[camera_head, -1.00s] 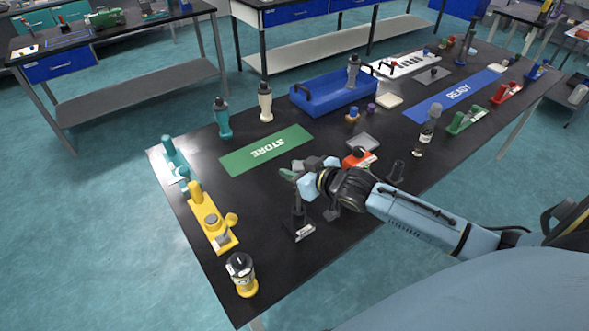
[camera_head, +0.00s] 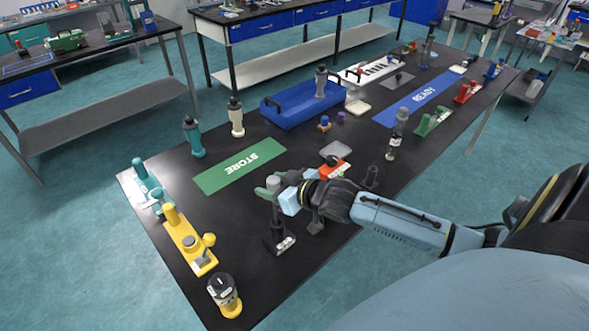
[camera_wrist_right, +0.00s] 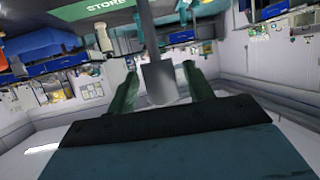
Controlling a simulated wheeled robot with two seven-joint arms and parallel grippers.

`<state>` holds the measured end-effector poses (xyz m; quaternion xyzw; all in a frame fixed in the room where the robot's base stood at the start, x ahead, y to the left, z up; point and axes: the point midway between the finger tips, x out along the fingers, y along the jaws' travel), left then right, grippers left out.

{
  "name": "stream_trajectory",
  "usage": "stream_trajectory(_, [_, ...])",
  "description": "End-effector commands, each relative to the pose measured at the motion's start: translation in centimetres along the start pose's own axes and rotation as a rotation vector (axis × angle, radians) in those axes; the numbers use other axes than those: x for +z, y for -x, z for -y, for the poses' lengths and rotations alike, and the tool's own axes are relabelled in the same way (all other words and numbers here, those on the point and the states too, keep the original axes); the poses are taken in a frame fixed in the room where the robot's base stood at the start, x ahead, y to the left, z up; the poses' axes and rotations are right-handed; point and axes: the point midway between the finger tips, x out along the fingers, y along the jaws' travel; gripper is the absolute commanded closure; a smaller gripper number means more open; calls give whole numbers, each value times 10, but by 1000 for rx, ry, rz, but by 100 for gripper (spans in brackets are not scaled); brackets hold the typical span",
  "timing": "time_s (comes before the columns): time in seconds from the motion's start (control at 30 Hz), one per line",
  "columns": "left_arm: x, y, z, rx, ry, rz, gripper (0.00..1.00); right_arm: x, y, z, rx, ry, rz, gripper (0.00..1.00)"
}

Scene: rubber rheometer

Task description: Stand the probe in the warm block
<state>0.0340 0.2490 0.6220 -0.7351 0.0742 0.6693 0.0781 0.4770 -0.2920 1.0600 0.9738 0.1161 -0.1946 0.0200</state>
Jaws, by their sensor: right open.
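My right gripper (camera_head: 272,188) is over the near part of the black bench, its green fingers open. In the right wrist view, the open gripper (camera_wrist_right: 159,72) has a grey cylinder (camera_wrist_right: 160,82) on a thin rod between its fingers, with gaps on both sides. This grey-topped rod may be the probe; its top (camera_head: 274,183) shows at the fingers in the head view. Below it is a small black stand (camera_head: 279,243) with a white label. I cannot tell for sure which item is the warm block. My left gripper is out of view.
A red-orange device (camera_head: 334,170) and a grey plate (camera_head: 336,150) lie just beyond my right gripper. A yellow fixture (camera_head: 187,240) and a yellow-based jar (camera_head: 224,295) stand left. The green STORE mat (camera_head: 238,166) is clear. A blue tray (camera_head: 300,110) sits behind.

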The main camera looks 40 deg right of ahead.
Motion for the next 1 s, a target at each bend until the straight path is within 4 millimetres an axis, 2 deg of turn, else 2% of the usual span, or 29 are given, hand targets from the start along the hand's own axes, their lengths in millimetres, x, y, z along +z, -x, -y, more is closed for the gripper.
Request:
stream_trajectory(0.2, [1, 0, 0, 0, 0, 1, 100, 1, 41, 1, -2, 1, 3, 48])
stream_trajectory(0.5, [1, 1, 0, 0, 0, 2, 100, 1, 85, 0, 0, 0, 2, 48])
stream_trajectory(0.73, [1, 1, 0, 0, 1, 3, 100, 0, 100, 0, 0, 0, 1, 48])
stream_trajectory(1.0, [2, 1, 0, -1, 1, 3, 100, 1, 101, 0, 1, 0, 2, 48])
